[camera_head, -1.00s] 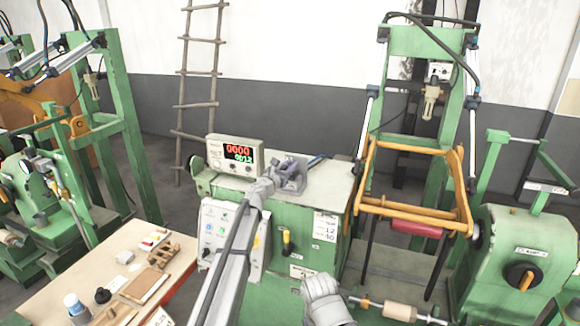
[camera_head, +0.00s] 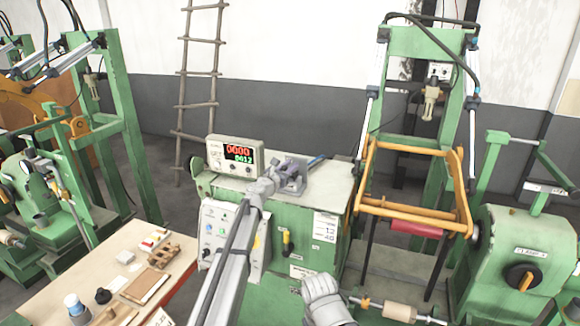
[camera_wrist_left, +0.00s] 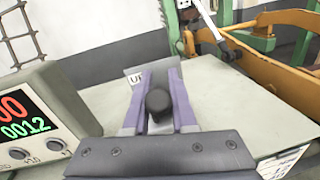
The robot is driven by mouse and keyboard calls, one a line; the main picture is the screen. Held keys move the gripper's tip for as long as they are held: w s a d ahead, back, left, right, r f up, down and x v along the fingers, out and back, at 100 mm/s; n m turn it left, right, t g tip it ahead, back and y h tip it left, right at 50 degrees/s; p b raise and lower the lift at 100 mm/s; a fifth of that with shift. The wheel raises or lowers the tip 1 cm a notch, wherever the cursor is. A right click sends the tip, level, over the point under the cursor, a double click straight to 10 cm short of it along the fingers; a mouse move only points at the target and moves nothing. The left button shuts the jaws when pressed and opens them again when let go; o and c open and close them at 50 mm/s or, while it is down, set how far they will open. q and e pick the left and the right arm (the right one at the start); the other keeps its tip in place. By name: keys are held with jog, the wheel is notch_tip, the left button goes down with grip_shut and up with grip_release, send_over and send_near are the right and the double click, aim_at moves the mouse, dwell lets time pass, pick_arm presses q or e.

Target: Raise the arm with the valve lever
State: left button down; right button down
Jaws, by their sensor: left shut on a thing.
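My left gripper (camera_head: 290,173) is over the top of the green cabinet (camera_head: 300,220). In the left wrist view its two purple-grey fingers (camera_wrist_left: 159,104) are shut on the valve lever, whose round black knob (camera_wrist_left: 158,101) shows between them. A small plate with letters, partly hidden, stands just beyond the fingers. The machine's arm is a yellow-orange frame (camera_head: 459,190) with a red roller (camera_head: 415,228), right of the cabinet. It also shows at the upper right of the left wrist view (camera_wrist_left: 265,75).
A counter box with red and green digits (camera_head: 235,155) stands left of the gripper on the cabinet. A control panel (camera_head: 220,235) is on the cabinet's front. A wooden table (camera_head: 105,255) with small parts is at the lower left.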

pick_arm(q)
jog(key=shift+w+d+r+n+g+y+p, duration=0.25)
jog(key=shift+w+g+p, duration=0.4)
jog(key=shift+p, duration=1.15)
jog(key=shift+w+d+r+m+g+y+p, duration=0.1)
jog(key=shift+w+r+g+y+p, duration=0.25)
jog(key=shift+g+p, duration=1)
jog(key=shift+w+d+r+n+g+y+p, duration=0.15)
jog(key=shift+w+g+y+p, duration=0.3)
jog(key=shift+p, duration=1.8)
jog(key=shift+w+d+f+g+y+p, duration=0.1)
jog(key=shift+w+f+g+y+p, duration=0.2)
jog(key=shift+w+g+p, duration=0.5)
jog(key=shift+s, duration=0.3)
jog(key=c, duration=0.7)
grip_release()
jog(key=shift+c, duration=0.2)
jog(key=shift+s, duration=0.1)
